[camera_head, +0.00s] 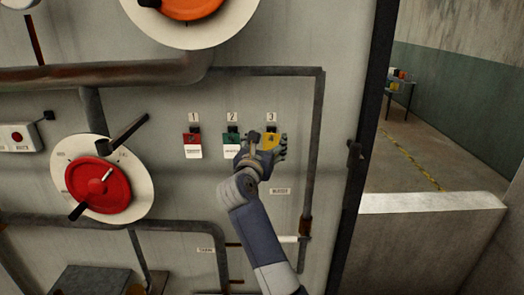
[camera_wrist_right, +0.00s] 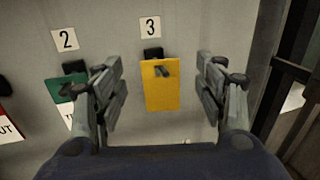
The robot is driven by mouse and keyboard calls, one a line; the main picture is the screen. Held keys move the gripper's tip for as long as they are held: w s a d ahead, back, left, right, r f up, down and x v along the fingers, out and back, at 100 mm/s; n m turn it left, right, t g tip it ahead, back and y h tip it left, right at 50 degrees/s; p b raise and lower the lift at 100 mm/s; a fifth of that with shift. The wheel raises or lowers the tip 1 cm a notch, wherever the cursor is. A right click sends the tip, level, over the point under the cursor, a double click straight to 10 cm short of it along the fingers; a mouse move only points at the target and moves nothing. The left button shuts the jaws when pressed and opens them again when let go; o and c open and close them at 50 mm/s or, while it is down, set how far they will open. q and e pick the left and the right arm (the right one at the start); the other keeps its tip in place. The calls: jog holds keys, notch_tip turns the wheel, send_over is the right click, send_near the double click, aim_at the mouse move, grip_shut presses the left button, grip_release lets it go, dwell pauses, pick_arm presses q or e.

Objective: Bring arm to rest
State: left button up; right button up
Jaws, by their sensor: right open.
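My right gripper (camera_head: 266,143) is raised in front of the wall panel (camera_head: 170,115), at the yellow tag (camera_head: 271,140) under number 3. In the right wrist view my right gripper (camera_wrist_right: 160,85) is open, with one finger on each side of the yellow tag (camera_wrist_right: 161,88) and nothing held between them. The tag hangs from a dark holder on the wall. My right forearm comes up from the bottom of the head view. My left gripper is not in view.
A red tag (camera_head: 192,139) and a green tag (camera_head: 231,139) hang left of the yellow one. A red round valve (camera_head: 98,185) with dark handles sticks out at the left. Pipes (camera_head: 317,150) frame the panel. A dark door post (camera_head: 367,120) stands at right, with open floor beyond.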

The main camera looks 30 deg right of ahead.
jog(key=v, duration=0.6)
jog(key=w+a+f+n+t+y+b, duration=0.2)
jog(key=a+f+n+t+y+b, duration=0.15)
jog(key=f+n, duration=1)
jog(key=w+a+f+n+t+y+b, duration=0.1)
jog(key=a+f+n+t+y+b, duration=0.2)
jog(key=f+n, duration=1.05)
jog(key=s+a+f+n+g+y+b, duration=0.1)
jog(key=s+a+f+n+g+y, duration=0.2)
jog(key=f, duration=0.8)
jog(key=s+a+f+n+y+b, duration=0.1)
jog(key=s+a+f+n, duration=0.2)
jog(key=f, duration=0.9)
jog(key=s+a+f+n+g+y+b, duration=0.15)
jog(key=s+f, duration=0.35)
jog(key=f, duration=0.6)
jog(key=s+a+f+n+g+y+b, duration=0.15)
jog(key=s+f+n+g, duration=0.65)
jog(key=s+f, duration=1.4)
jog(key=s+d+f+n+g+b, duration=0.1)
jog(key=s+f, duration=0.3)
jog(key=s, duration=0.8)
jog(key=s+d+f+n+g+b, duration=0.1)
jog(key=s+d+f+n+g, duration=0.2)
jog(key=s, duration=0.9)
notch_tip(320, 180, down, 2)
jog(key=shift+d+f+n+g, duration=0.1)
jog(key=shift+d+n+g, duration=0.05)
jog(key=shift+n+g, duration=0.55)
